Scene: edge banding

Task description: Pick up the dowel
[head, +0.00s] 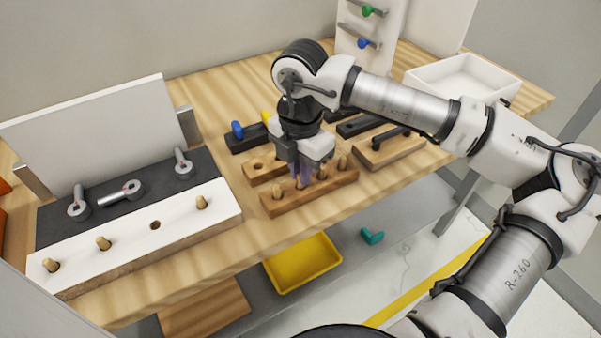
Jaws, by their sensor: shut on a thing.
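My gripper (303,183) points down over a wooden block (290,208) near the table's front edge. Its fingers are shut on a dowel in the block's row; the fingers mostly hide this dowel. I cannot tell whether it is still seated in its hole. Other light wooden dowels stand upright in the same block: one (277,191) left of the fingers, one (322,175) just right of them and one (342,163) at the right end.
A white-topped panel (130,243) at left holds several dowels and has one empty hole (155,225). A second wooden block (265,167), a black-handled tool (390,140) and a white tray (465,80) are nearby. A yellow bin (302,263) sits below.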

